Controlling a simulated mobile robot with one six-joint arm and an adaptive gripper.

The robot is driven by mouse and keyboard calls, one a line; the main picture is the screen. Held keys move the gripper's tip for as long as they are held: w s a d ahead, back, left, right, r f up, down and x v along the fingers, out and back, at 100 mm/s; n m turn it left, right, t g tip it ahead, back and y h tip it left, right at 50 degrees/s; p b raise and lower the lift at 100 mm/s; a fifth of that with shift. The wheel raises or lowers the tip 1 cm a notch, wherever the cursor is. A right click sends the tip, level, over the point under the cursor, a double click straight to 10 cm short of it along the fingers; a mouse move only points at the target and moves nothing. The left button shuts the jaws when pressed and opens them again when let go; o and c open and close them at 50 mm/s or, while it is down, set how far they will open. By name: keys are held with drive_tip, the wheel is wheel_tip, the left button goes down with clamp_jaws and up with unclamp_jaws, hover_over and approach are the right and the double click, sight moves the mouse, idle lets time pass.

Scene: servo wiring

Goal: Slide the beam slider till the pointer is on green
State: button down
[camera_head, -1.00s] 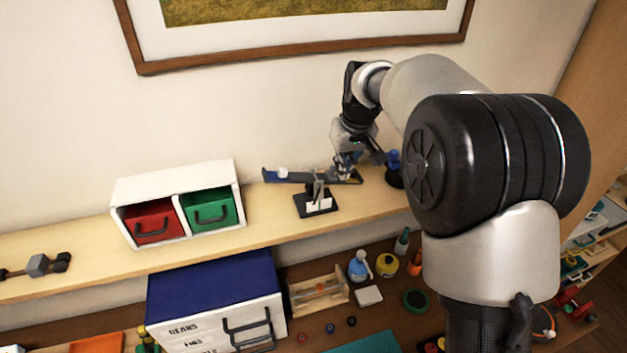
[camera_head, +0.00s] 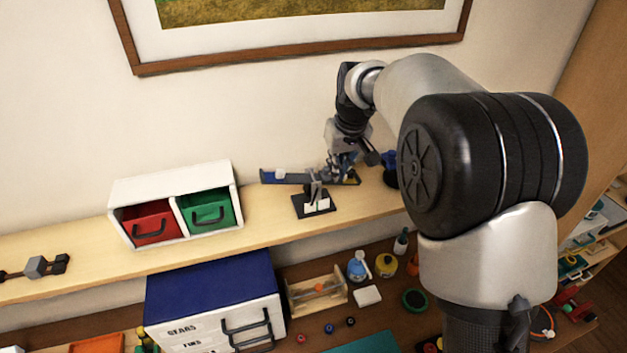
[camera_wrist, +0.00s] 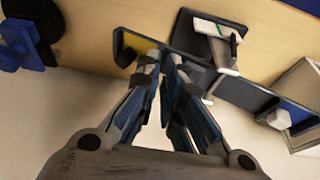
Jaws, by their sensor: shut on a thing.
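The beam (camera_head: 288,178) is a long dark bar, blue at its left end and yellow at its right, across a black stand (camera_head: 315,207) on the shelf. A white block (camera_head: 280,173) sits on its left part; it also shows in the wrist view (camera_wrist: 279,119). My gripper (camera_head: 342,172) is at the beam's right half, between the stand and the yellow end (camera_wrist: 134,43). Its fingers (camera_wrist: 162,66) are shut on the slider, which they mostly hide. A white card (camera_wrist: 212,28) and dark pointer (camera_wrist: 234,44) are at the stand; the pointer's colour zone is unreadable.
A dark blue object (camera_head: 390,168) stands on the shelf just right of the beam. A white box with red and green drawers (camera_head: 172,190) stands to the left. The wall is close behind, and bare shelf (camera_head: 265,225) lies in front.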

drive_tip(key=shift+s+a+f, duration=0.2)
drive_tip(key=shift+s+f, duration=0.1)
drive_tip(key=shift+f, duration=0.1)
drive_tip(key=shift+w+a+r+p, duration=0.15)
drive_tip(key=shift+a+r+p, duration=0.05)
drive_tip(key=shift+r+p, duration=0.8)
drive_tip(key=shift+w+d+r+p, duration=0.1)
drive_tip(key=shift+d+r+p, duration=0.15)
drive_tip(key=shift+r, duration=0.25)
drive_tip(key=shift+d+r+p, duration=0.2)
drive_tip(key=shift+r+p, duration=0.05)
drive_tip(key=shift+r, duration=0.2)
drive_tip(key=shift+w+r+p, duration=0.1)
drive_tip(key=shift+r+p, duration=0.55)
drive_tip(key=shift+r, duration=0.15)
drive_tip(key=shift+d+r, duration=0.2)
drive_tip(key=shift+r, duration=0.15)
